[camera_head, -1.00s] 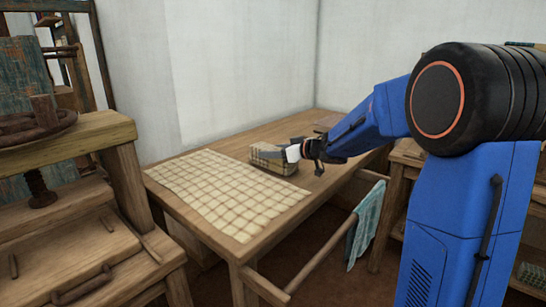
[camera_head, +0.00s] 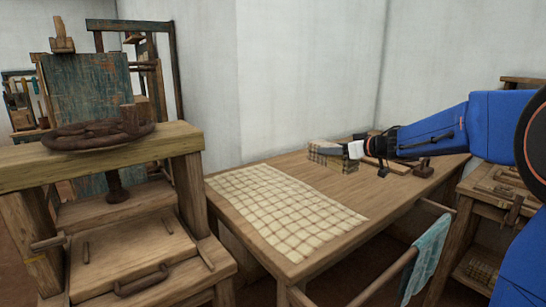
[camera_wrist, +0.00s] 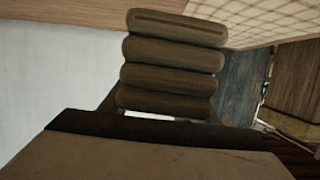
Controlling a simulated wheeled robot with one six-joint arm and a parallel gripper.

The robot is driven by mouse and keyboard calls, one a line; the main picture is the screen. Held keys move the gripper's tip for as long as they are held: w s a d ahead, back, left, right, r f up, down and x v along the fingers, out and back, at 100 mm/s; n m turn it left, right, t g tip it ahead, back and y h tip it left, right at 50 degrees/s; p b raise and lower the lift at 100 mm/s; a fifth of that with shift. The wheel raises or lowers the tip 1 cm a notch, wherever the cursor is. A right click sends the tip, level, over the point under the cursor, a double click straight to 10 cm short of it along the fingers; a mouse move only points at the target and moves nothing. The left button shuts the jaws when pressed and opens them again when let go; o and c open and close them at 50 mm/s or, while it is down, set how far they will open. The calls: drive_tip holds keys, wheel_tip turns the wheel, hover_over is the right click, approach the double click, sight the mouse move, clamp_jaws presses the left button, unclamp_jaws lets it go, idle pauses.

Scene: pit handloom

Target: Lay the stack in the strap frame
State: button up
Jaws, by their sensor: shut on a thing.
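The stack (camera_head: 326,152) is a small block of checked, folded cloth. My gripper (camera_head: 349,150) is shut on it and holds it over the far part of the wooden table, seemingly clear of the top. In the wrist view the stack (camera_wrist: 175,60) shows as several rounded, ribbed brown folds, one above another, beyond the pale gripper part at the bottom. Low wooden pieces (camera_head: 398,167) lie on the table behind and right of my gripper, partly hidden by my arm. I cannot tell whether they are the strap frame.
A flat checked cloth (camera_head: 285,208) covers the left of the table (camera_head: 330,248). A wooden press (camera_head: 115,155) stands to the left. A teal cloth (camera_head: 428,256) hangs on a rail at the table's front. Shelves stand at the right. Bare table lies right of the checked cloth.

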drive_tip(key=shift+r, duration=0.1)
drive_tip(key=shift+f, duration=5)
drive_tip(key=shift+f, duration=0.2)
drive_tip(key=o, duration=1.2)
drive_tip(key=shift+f, duration=0.15)
drive_tip(key=shift+o, duration=0.2)
drive_tip(key=shift+r, duration=0.2)
